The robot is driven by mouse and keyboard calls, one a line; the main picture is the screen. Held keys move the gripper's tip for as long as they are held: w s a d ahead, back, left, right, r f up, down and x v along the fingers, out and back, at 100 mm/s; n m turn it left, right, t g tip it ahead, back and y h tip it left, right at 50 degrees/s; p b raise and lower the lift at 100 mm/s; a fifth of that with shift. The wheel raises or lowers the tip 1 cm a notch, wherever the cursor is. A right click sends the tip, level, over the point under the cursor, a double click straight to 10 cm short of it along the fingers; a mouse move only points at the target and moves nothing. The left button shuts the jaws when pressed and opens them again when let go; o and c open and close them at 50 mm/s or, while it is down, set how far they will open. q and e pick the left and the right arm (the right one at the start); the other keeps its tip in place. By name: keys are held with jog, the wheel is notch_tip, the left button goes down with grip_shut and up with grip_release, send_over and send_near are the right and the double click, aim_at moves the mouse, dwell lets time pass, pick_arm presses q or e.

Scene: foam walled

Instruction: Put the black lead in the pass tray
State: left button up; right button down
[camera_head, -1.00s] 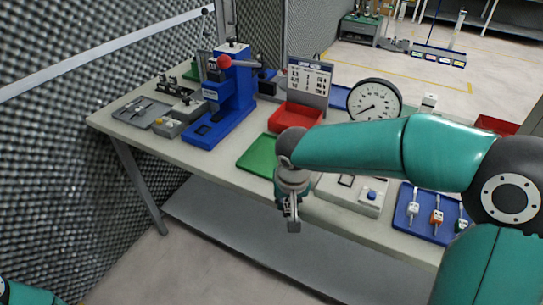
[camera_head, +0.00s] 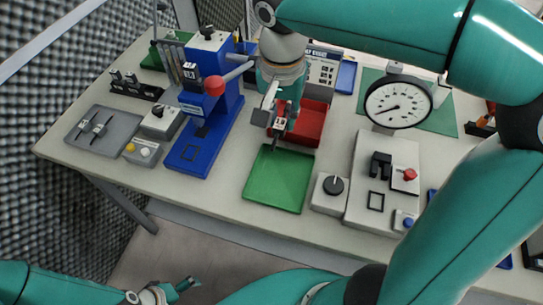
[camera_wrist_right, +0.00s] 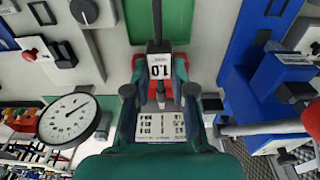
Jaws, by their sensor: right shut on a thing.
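My right gripper (camera_head: 279,122) is shut on the black lead, a small dark piece with a white label. In the right wrist view the lead (camera_wrist_right: 158,45) sticks out between the fingertips, and its label (camera_wrist_right: 159,66) reads 1.0. The green tray (camera_head: 278,180), which I take as the pass tray, lies empty on the bench. In the head view the lead is above the tray's far edge, by the red tray (camera_head: 310,124). The green tray also shows in the right wrist view (camera_wrist_right: 176,20). My left gripper (camera_head: 176,291) is low at the bottom left, away from the bench; its jaws are unclear.
A blue press (camera_head: 205,115) with a red-knobbed lever stands left of the green tray. A grey fixture with a dial gauge (camera_head: 398,103) and a knob box (camera_head: 331,193) stand to its right.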

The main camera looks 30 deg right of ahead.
aim_at(280, 176)
notch_tip(280, 176, down, 19)
jog(key=shift+s+d+f, duration=0.1)
jog(key=shift+d+f, duration=0.05)
jog(key=shift+f, duration=0.05)
dwell(0.3)
jog(key=shift+b, duration=0.3)
jog(key=shift+f, duration=0.15)
jog(key=c, duration=1.1)
grip_release()
jog(key=shift+o, duration=0.6)
